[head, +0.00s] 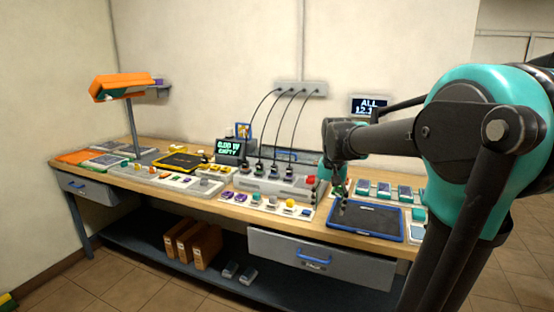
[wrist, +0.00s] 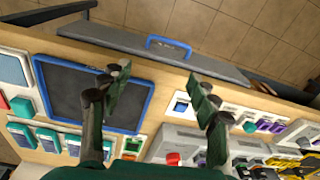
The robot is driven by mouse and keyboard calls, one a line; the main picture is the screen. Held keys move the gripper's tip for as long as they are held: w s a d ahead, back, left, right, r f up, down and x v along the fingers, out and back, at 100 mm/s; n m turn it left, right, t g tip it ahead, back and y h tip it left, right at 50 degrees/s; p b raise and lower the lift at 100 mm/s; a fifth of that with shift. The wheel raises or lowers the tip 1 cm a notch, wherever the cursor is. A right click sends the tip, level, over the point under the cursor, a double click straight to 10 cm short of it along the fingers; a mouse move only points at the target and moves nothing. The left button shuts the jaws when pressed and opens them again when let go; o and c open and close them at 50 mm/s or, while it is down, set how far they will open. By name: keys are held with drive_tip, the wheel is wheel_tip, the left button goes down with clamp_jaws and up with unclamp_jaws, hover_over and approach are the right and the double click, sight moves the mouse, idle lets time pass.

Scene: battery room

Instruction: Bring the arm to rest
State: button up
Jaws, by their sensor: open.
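My gripper (head: 340,189) hangs above the bench, just left of the blue-rimmed dark tray, at the end of my teal and black arm. In the wrist view my gripper (wrist: 157,92) shows two dark green fingers spread wide apart with nothing between them. The arm reaches in from the right and bends down over the bench in the head view.
The blue-rimmed tray (head: 366,221) is empty. A grey charger unit (head: 270,185) with cables stands left of my gripper. Several teal-topped cells (head: 383,190) lie behind the tray. An orange lamp (head: 122,86) stands far left. A drawer (head: 320,257) with a blue handle is below.

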drive_tip(key=s+d+f+n+t, duration=0.2)
drive_tip(key=s+f+n+t, duration=0.1)
drive_tip(key=s+f, duration=1.4)
drive_tip(key=shift+s+d+f+n, duration=0.3)
drive_tip(key=shift+d+f, duration=0.1)
drive_tip(key=shift+f, duration=0.45)
